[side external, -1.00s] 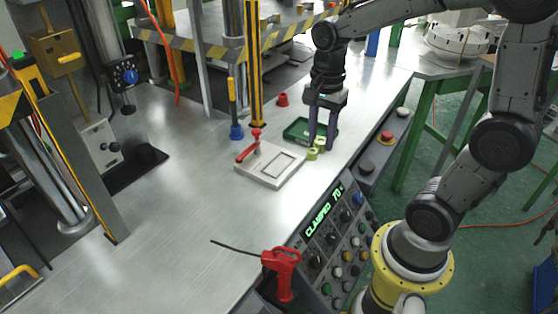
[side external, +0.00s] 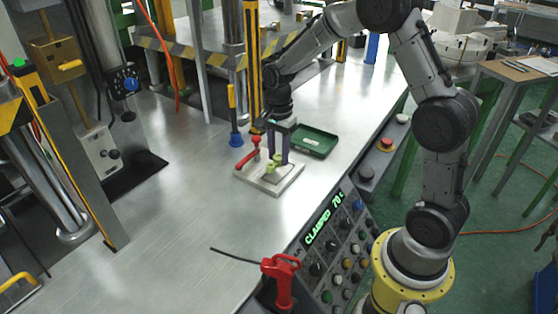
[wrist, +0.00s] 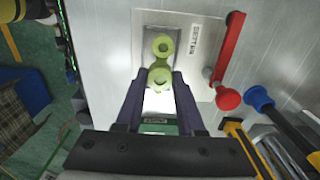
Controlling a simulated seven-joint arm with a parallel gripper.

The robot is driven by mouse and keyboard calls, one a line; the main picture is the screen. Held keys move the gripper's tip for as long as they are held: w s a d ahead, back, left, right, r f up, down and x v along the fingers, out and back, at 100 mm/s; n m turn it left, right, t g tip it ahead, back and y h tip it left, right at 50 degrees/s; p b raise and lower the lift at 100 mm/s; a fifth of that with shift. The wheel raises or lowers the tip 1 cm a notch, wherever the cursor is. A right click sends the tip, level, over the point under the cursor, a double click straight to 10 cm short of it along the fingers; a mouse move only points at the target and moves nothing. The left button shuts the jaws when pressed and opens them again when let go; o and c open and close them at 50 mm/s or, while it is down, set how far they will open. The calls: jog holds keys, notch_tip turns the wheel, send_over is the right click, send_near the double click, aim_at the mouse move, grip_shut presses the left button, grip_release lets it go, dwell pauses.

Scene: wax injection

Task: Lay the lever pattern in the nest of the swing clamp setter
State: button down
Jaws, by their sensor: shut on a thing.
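The yellow-green lever pattern (side external: 271,166) is between the fingers of my gripper (side external: 278,158), which is shut on it. In the wrist view the lever pattern (wrist: 162,48) points away from the fingertips (wrist: 160,80), its round far end over the recessed nest. The pale setter plate (side external: 285,184) lies on the bench below; it also shows in the wrist view (wrist: 192,50). Its red swing clamp (side external: 247,158) is swung out to the side, clear of the nest; the red arm shows in the wrist view (wrist: 229,45). I cannot tell whether the pattern touches the nest.
A blue-based post tool (side external: 236,138) stands close behind the clamp. A red tool (side external: 281,272) is at the front by the control panel (side external: 345,235). The bench to the left is clear.

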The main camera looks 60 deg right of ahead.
aim_at(279, 157)
jog(key=shift+s+f, duration=0.1)
jog(key=shift+f, duration=1.2)
jog(key=c, duration=0.5)
grip_release()
notch_tip(279, 157, up, 12)
jog(key=s+a+r+n+t, duration=0.3)
jog(key=s+a+r+n, duration=0.2)
jog(key=s+r+n, duration=0.4)
jog(key=s+a+f+n+t, duration=0.1)
jog(key=s+n, duration=0.2)
jog(key=s, duration=0.1)
jog(key=s+a+f+n, duration=0.1)
jog(key=s+n, duration=0.2)
jog(key=s, duration=0.2)
jog(key=s+a+n+t, duration=0.1)
jog(key=s+n, duration=0.2)
jog(key=s, duration=0.2)
jog(key=shift+f+t, duration=0.3)
jog(key=shift+f, duration=0.1)
